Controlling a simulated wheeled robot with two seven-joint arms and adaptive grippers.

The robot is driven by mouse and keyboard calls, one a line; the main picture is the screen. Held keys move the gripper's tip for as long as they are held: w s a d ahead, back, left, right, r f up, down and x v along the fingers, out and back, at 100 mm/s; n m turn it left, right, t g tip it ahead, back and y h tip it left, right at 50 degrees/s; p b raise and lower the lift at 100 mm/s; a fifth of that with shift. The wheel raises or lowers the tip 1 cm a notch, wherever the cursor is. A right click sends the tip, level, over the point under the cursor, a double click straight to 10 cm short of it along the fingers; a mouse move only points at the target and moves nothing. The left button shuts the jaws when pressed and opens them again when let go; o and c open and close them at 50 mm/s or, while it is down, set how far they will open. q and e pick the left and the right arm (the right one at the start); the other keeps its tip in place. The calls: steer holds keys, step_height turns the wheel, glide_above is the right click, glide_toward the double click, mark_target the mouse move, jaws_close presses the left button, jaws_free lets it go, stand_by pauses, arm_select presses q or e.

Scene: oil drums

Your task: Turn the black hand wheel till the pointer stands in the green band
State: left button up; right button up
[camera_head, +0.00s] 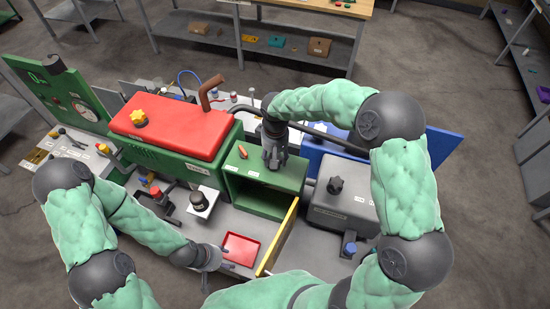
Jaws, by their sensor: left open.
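A green panel (62,93) stands tilted at the left. It carries a round white gauge (84,111); its pointer and any green band are too small to read. A dark round part (53,64) sticks out near the panel's top; it looks like the black hand wheel, but I cannot be sure. My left gripper (213,270) is open and empty, low in the middle beside a red tray, well away from the panel. My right gripper (271,160) points down over a green open-fronted box (262,178); its fingers are too unclear to judge.
A red-topped green machine (172,127) with a yellow knob (139,117) lies between the panel and my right gripper. A black knob (199,201) sits on a white block. A red tray (241,249), yellow-edged flap (279,238) and grey box (343,210) stand nearby.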

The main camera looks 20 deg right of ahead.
steer(key=shift+s+f+m, duration=0.3)
steer(key=shift+s+f, duration=0.05)
steer(key=shift+s, duration=0.05)
steer(key=o, duration=1.1)
steer(key=shift+o, duration=0.2)
steer(key=shift+r, duration=0.15)
steer(key=shift+w+r, duration=0.15)
steer(key=shift+r, duration=0.25)
step_height(320, 180, up, 11)
steer(key=shift+r, duration=0.15)
